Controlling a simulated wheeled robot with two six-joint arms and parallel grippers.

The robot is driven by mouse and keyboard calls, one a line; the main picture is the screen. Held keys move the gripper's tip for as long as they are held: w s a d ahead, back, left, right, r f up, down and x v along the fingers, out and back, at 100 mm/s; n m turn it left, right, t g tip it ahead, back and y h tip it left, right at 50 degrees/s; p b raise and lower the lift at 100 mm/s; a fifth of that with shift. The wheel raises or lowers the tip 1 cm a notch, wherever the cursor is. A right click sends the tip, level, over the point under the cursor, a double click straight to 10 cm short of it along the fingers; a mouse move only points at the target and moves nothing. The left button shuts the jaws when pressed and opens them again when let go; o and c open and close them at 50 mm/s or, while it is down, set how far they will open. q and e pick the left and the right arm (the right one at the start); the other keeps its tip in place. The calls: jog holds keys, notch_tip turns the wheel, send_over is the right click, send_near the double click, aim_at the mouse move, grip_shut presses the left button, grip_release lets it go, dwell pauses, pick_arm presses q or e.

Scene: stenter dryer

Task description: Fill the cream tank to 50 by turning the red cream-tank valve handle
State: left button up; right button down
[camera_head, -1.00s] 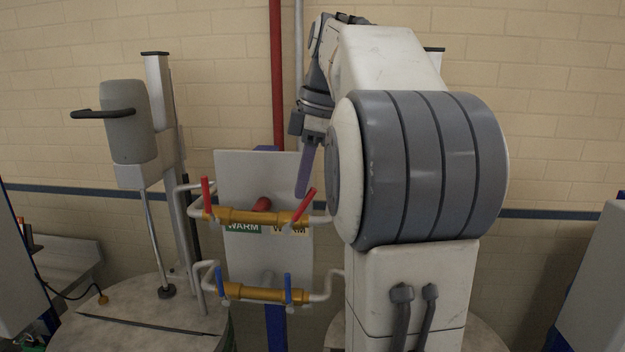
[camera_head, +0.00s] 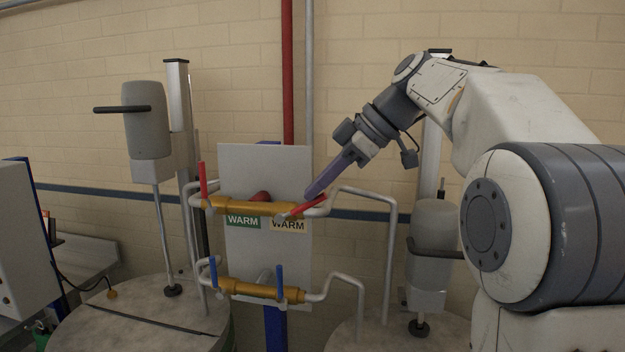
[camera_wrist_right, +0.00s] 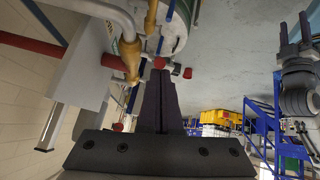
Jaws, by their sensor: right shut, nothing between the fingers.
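The red cream-tank valve handle (camera_head: 308,206) is at the right end of the upper brass pipe (camera_head: 246,207), above the cream "WARM" label (camera_head: 288,226). It slants up to the right at a shallow angle. My right gripper (camera_head: 311,193) is shut and empty, its purple-grey fingertips close above the handle; I cannot tell whether they touch. In the right wrist view the shut fingers (camera_wrist_right: 160,78) point towards a red part (camera_wrist_right: 160,62), beside the brass fitting (camera_wrist_right: 131,60). No level reading is visible. My left gripper is not in view.
Another red handle (camera_head: 203,180) stands upright at the left, by the green "WARM" label (camera_head: 243,222). Two upright blue handles sit on the lower brass pipe (camera_head: 255,289). White pipes (camera_head: 388,245) bend down to the right tank. A grey mixer (camera_head: 146,120) stands over the left tank.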

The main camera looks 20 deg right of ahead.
jog(key=shift+s+d+f, duration=0.15)
jog(key=shift+d+f, duration=0.05)
jog(key=shift+d, duration=0.05)
dwell(0.4)
jog(key=a+r+p+v, duration=0.1)
jog(key=a+p+v, duration=0.1)
jog(key=v, duration=0.9)
jog(key=shift+r+p, duration=0.3)
jog(key=shift+r, duration=0.2)
